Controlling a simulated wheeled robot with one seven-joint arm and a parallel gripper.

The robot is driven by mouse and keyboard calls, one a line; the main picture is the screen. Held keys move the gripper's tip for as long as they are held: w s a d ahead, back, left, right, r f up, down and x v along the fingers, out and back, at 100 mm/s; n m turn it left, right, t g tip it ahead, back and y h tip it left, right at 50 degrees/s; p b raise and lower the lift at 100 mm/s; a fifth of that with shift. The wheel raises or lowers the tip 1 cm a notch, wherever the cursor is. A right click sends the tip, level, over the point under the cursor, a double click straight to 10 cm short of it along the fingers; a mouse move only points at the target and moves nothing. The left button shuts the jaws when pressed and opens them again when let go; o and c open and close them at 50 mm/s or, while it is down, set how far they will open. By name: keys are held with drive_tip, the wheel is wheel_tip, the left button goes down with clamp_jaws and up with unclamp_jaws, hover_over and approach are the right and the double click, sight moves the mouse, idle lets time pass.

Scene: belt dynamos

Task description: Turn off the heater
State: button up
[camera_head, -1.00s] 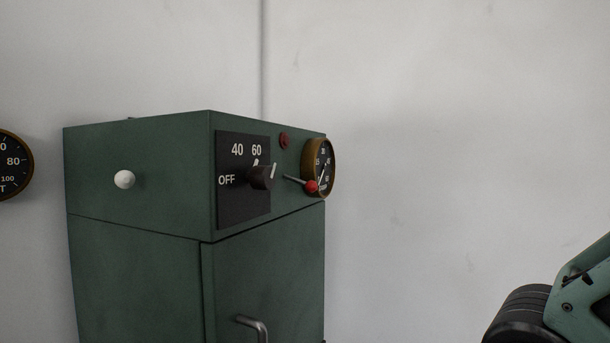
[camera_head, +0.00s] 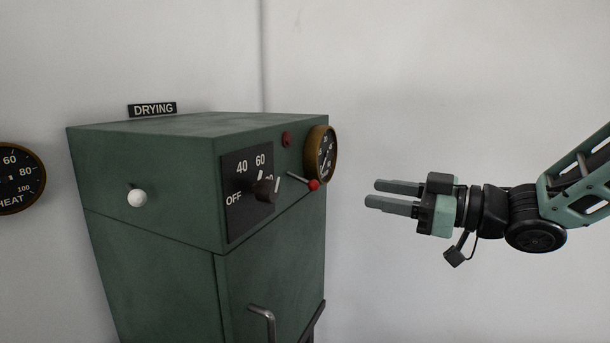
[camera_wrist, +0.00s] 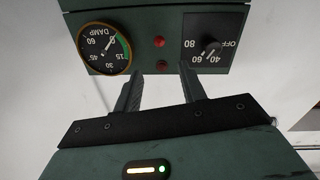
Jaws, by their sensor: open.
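The heater control is a dark rotary knob (camera_head: 265,190) on a black dial plate (camera_head: 238,214) marked OFF, 40, 60 and a partly covered number. The plate is on the front of a green cabinet (camera_head: 155,160). The knob's pale pointer line faces up and right, away from OFF. In the wrist view the knob (camera_wrist: 211,47) shows on the upside-down plate, where 80 is also readable. My gripper (camera_head: 367,194) is open and empty, right of the cabinet and apart from it. Its fingers (camera_wrist: 163,95) point toward the panel in the wrist view.
A lever with a red ball (camera_head: 313,185), a red button or lamp (camera_head: 287,139) and a brass-rimmed DAMP gauge (camera_wrist: 104,48) sit beside the knob. A white ball knob (camera_head: 137,198) and a door handle (camera_head: 263,322) stick out. A HEAT gauge (camera_head: 14,178) is at left.

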sight(318, 184)
drive_tip(key=p+x, duration=0.4)
drive_tip(key=x, duration=1)
drive_tip(key=shift+w+a+r+p, duration=0.1)
drive_tip(key=shift+a+p, duration=0.1)
drive_tip(key=shift+p, duration=0.1)
drive_tip(key=shift+w+a, duration=0.2)
drive_tip(key=shift+a, duration=0.25)
clamp_jaws()
